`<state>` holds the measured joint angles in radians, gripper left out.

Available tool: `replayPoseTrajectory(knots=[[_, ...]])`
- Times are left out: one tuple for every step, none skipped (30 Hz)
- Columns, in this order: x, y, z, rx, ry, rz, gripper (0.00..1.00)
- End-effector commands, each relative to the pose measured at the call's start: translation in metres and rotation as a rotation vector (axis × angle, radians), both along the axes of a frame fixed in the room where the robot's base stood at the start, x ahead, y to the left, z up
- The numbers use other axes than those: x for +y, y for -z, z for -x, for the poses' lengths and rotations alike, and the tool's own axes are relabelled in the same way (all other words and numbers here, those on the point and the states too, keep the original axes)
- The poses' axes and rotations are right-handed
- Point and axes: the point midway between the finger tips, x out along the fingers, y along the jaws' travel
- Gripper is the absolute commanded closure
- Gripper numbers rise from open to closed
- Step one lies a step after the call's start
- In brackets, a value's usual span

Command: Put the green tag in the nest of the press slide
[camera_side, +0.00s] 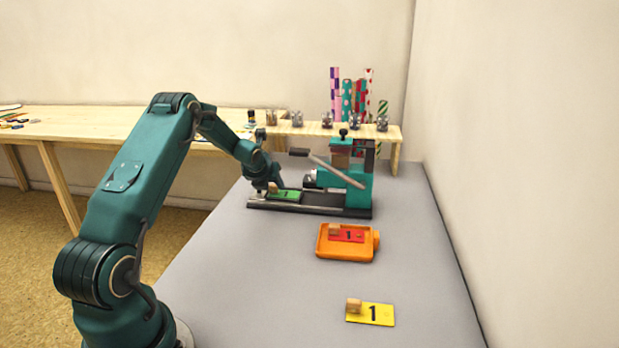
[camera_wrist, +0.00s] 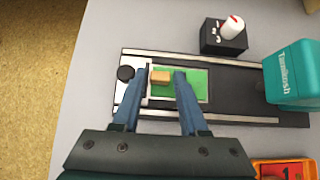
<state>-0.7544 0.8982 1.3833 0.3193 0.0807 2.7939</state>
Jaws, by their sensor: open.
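The green tag (camera_side: 287,195), with a wooden block (camera_wrist: 160,77) on its left end, lies flat on the dark press slide (camera_side: 325,210). In the wrist view the tag (camera_wrist: 195,88) sits within a light-edged area of the slide (camera_wrist: 235,108), which looks like the nest. My gripper (camera_side: 271,187) is open and low over the tag. In the wrist view its fingers (camera_wrist: 161,74) stand on either side of the wooden block, with small gaps; the right finger covers part of the tag. The teal press (camera_side: 357,187) stands at the slide's right end.
An orange tray (camera_side: 345,256) holds a red tag (camera_side: 350,236) with a wooden block. A yellow tag (camera_side: 378,313) lies nearer on the grey table. A black block (camera_wrist: 224,40) with a white-and-red piece stands behind the slide. The table's front left is clear.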

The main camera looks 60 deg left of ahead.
Motion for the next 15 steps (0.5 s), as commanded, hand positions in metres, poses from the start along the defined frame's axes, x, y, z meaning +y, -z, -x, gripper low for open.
replayPoseTrajectory(knots=[[-0.003, -0.005, 0.002, -0.002, 0.001, -0.002, 0.57], [-0.004, -0.008, 0.004, -0.002, 0.001, -0.002, 0.57], [-0.007, -0.012, 0.006, -0.001, 0.001, -0.001, 0.57], [-0.009, -0.015, 0.009, -0.002, 0.002, -0.003, 0.57], [-0.012, -0.018, 0.011, -0.002, 0.002, -0.003, 0.57], [-0.015, -0.022, 0.014, -0.002, 0.001, -0.002, 0.57], [-0.017, -0.026, 0.016, -0.003, 0.001, -0.003, 0.57], [-0.019, -0.030, 0.018, -0.003, 0.001, -0.003, 0.57], [-0.023, -0.034, 0.022, -0.003, 0.001, -0.003, 0.57], [-0.025, -0.037, 0.024, -0.003, 0.001, -0.002, 0.57], [-0.027, -0.040, 0.027, -0.004, 0.001, -0.002, 0.57], [-0.030, -0.045, 0.030, -0.004, 0.001, -0.002, 0.57], [-0.033, -0.048, 0.032, -0.004, 0.001, -0.001, 0.57], [-0.035, -0.051, 0.034, -0.004, 0.001, -0.002, 0.57], [-0.038, -0.056, 0.037, -0.004, 0.002, -0.003, 0.57]])
